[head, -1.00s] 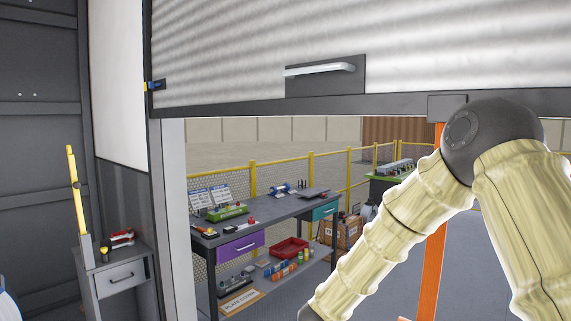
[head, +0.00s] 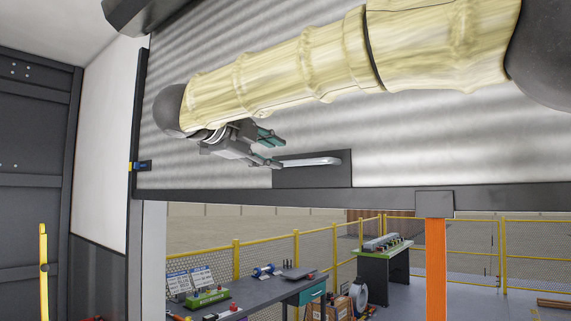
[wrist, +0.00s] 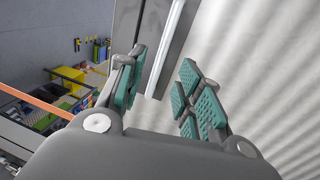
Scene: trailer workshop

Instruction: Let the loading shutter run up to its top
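The loading shutter (head: 420,150) is a pale corrugated panel with a dark bottom rail, partly raised, with an open gap under it. Its pale bar handle (head: 315,162) sits on a dark plate low on the panel. My gripper (head: 277,152) is just left of and above the handle, with its fingers pointing towards it. In the wrist view, my gripper (wrist: 160,85) has its green-padded fingers apart, and the handle (wrist: 166,50) shows beyond the gap between them. The fingers are empty. I cannot tell whether any finger touches the handle.
Beyond the opening are a grey workbench (head: 255,302), a yellow mesh fence (head: 320,245) and a green-topped bench (head: 385,248). A yellow upright (head: 43,270) stands at left.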

